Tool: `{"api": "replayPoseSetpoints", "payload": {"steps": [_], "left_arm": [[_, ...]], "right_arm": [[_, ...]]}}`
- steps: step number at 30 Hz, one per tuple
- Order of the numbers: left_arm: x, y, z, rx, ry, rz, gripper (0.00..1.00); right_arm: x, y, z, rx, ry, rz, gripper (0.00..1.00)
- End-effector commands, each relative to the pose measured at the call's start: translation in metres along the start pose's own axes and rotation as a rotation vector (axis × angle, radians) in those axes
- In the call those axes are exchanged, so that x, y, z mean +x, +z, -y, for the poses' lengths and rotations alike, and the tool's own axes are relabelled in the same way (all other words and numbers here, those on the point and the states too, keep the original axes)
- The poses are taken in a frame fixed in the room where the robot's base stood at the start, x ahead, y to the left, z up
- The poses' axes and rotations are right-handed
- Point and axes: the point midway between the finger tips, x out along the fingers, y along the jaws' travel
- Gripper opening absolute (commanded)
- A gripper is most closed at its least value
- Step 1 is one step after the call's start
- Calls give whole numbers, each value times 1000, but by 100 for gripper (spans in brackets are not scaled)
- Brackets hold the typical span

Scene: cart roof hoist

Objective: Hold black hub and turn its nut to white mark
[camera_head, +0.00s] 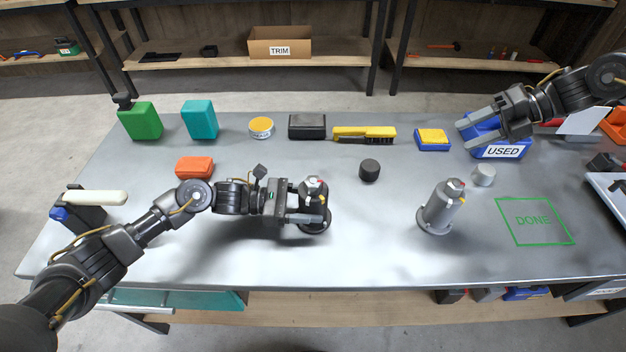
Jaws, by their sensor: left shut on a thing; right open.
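The black hub (314,226) stands upright on its round flange on the grey table, left of the table's middle. Its nut (313,183) sits on top, with small red and pale patches; how it lines up with the white mark is too small to tell. My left gripper (308,206) is shut on the hub's upper body from the left and partly hides it. My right gripper (482,125) is open and empty, far from the hub, over the blue USED bin at the back right. A similar grey hub (438,210) stands to the right, leaning slightly in the picture.
A black cap (369,170) and a grey cap (484,176) stand behind the hubs. The green DONE square (535,220) is bare. The USED bin (503,151), a yellow brush (364,133), boxes and a tin (261,127) line the back. The front middle is clear.

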Motion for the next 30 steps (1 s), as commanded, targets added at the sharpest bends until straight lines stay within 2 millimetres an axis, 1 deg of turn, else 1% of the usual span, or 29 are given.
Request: {"api": "replayPoseSetpoints", "payload": {"steps": [1, 2, 3, 5, 6, 8, 9, 11, 12, 15, 18, 22, 25, 30], "left_arm": [[0, 0, 0, 0, -1, 0, 39], [0, 0, 1, -1, -1, 0, 39], [0, 0, 1, -1, -1, 0, 39], [0, 0, 1, -1, -1, 0, 39], [0, 0, 1, -1, -1, 0, 39], [0, 0, 1, -1, -1, 0, 39], [0, 0, 0, -1, -1, 0, 39], [0, 0, 0, -1, -1, 0, 39], [0, 0, 0, -1, -1, 0, 39], [0, 0, 0, -1, -1, 0, 39], [0, -1, 0, -1, -1, -1, 39], [0, -1, 0, -1, -1, -1, 39], [0, -1, 0, -1, -1, -1, 39], [0, 0, 0, -1, -1, -1, 39]], "right_arm": [[20, 6, -24, -126, -32, -43, 56], [32, 8, -35, -200, -53, -70, 56], [48, 9, -49, -305, -82, -106, 56], [73, 8, -69, -465, -126, -169, 56], [90, 7, -82, -579, -154, -213, 56], [114, 3, -101, -750, -194, -286, 56], [130, -1, -113, -866, -219, -336, 56], [152, -8, -130, -1041, -254, -418, 56], [166, -13, -140, -1156, -276, -474, 56], [197, -28, -164, -1431, -320, -620, 56], [221, -43, -181, -1672, -351, -763, 56], [244, -58, -198, -1912, -373, -923, 56], [254, -66, -205, -2031, -379, -1013, 56], [262, -72, -210, -2122, -383, -1087, 56]]}}
